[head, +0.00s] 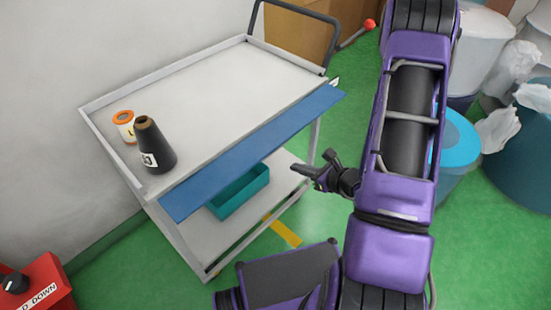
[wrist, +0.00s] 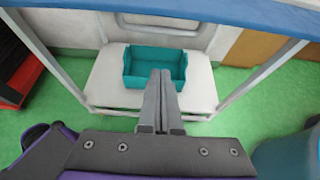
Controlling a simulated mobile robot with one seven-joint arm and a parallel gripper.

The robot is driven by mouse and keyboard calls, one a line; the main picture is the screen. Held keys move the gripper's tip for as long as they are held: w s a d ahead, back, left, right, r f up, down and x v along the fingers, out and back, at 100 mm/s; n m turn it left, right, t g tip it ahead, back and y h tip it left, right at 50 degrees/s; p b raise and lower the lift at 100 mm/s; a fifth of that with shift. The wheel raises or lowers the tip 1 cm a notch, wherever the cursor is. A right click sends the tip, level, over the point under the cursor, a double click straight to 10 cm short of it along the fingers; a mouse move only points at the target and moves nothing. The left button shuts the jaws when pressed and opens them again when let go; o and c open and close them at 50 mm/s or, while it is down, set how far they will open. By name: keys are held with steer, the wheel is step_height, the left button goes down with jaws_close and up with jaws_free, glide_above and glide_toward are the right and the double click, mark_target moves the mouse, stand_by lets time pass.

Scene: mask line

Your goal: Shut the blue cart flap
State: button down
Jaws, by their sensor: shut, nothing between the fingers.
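The blue flap (head: 255,150) runs along the near long side of the cart (head: 215,85). It sticks outward from the edge of the top tray, roughly level or a little tilted; I cannot tell the exact angle. In the wrist view the flap (wrist: 215,13) crosses the top of the picture, above my fingers. My gripper (head: 297,168) is to the right of the flap, apart from it, and points toward the cart. In the wrist view my gripper (wrist: 160,73) has its fingers together, with nothing between them, in front of the lower shelf (wrist: 98,82).
A dark bottle (head: 154,148) and a white jar with an orange rim (head: 125,126) stand on the cart top. A teal bin (head: 240,192) sits on the lower shelf. Trash bins (head: 520,150) stand at the right, and a red box (head: 38,290) at lower left.

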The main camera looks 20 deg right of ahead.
mark_target(269, 143)
steer(key=w+a+b, duration=0.1)
steer(key=w+a, duration=0.3)
steer(key=w, duration=0.3)
steer(key=shift+f, duration=0.25)
steer(key=shift+s+d+r, duration=0.1)
steer(key=shift+r, duration=0.05)
stand_by(0.4)
steer(key=shift+r+g+p, duration=0.15)
steer(key=shift+g+p, duration=0.15)
steer(key=shift+p, duration=0.2)
